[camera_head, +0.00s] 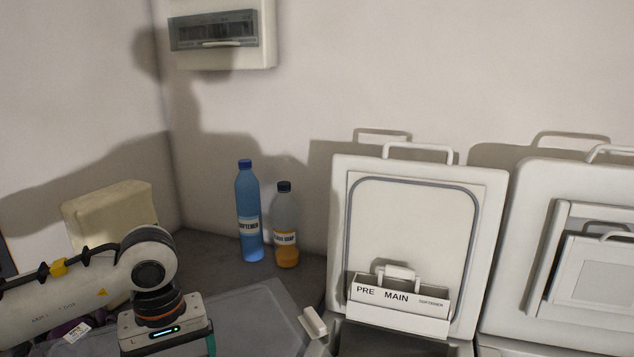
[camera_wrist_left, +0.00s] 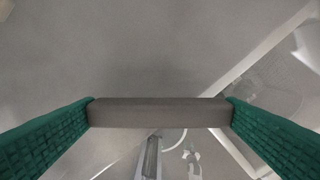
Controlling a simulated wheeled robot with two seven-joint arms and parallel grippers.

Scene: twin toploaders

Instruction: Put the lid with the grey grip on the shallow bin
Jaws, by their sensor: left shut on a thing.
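My left gripper (camera_head: 168,335) is at the lower left of the head view, pointing down, with its fingertips mostly cut off by the bottom edge. In the left wrist view its two green fingers are shut on the ends of a grey bar, the grey grip (camera_wrist_left: 160,112). A broad plain grey surface fills much of that view behind the grip; I cannot tell how much of it is the lid. In the head view a flat grey panel (camera_head: 258,316) with a rounded corner lies beside the gripper; I cannot tell whether it is the lid. I cannot make out the shallow bin. My right gripper is not in view.
A blue softener bottle (camera_head: 247,205) and an orange-filled bottle (camera_head: 286,240) stand in the back corner. A raised white toploader lid (camera_head: 415,215) with a drawer marked PRE and MAIN (camera_head: 398,303) stands right of them. Another raised lid (camera_head: 525,240) is farther right. A cream block (camera_head: 110,212) is behind my left arm.

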